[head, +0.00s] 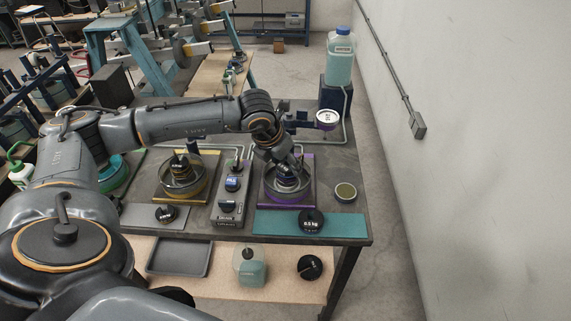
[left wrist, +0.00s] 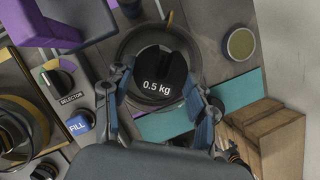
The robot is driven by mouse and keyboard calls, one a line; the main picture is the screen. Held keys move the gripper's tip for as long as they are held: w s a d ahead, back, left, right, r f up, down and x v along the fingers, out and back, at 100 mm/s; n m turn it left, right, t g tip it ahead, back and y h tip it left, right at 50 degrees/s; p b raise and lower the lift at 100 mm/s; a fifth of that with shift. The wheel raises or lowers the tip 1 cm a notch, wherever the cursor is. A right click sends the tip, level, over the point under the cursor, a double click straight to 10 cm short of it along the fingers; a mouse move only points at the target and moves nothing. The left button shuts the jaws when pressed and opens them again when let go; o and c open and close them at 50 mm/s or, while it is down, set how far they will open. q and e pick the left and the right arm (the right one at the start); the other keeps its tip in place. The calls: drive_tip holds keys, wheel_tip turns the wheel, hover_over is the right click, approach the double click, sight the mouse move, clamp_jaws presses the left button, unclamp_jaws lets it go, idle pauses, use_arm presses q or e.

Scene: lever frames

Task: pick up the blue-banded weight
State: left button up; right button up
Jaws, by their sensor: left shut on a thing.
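A black weight marked 0.5 kg (left wrist: 158,75) sits between the fingers of my left gripper (left wrist: 163,98) in the left wrist view. The fingers are shut on its sides. No blue band can be made out on it. In the head view my left gripper (head: 291,170) points down over the round pan (head: 270,190) on the purple-edged base, and partly hides the weight there. I cannot tell whether the weight touches the pan. Another black weight marked 0.5 kg (head: 311,220) is on the teal mat. My right gripper is not in view.
A yellow-edged base with a second pan (head: 180,190) stands left of the control panel (head: 230,205). A small round dish (head: 345,192) is at right. A weight (head: 166,213) lies on the grey mat. A grey tray (head: 178,257) and a jug (head: 250,268) are on the lower shelf.

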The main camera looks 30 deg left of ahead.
sight(285, 167)
use_arm(q)
drive_tip(key=shift+w+r+b, duration=0.1)
drive_tip(key=shift+r+b, duration=0.2)
drive_tip(key=shift+r, duration=0.05)
drive_tip(key=v, duration=0.1)
drive_tip(key=b+v, duration=0.1)
drive_tip(key=v, duration=0.1)
drive_tip(key=shift+w+d+b, duration=0.2)
drive_tip(key=shift+b, duration=0.1)
drive_tip(key=s+d+r+b, duration=0.1)
drive_tip(key=s+d+r, duration=0.2)
drive_tip(key=s+r, duration=1)
drive_tip(key=shift+d+b, duration=0.25)
drive_tip(key=shift+b, duration=0.15)
drive_tip(key=shift+f, duration=0.1)
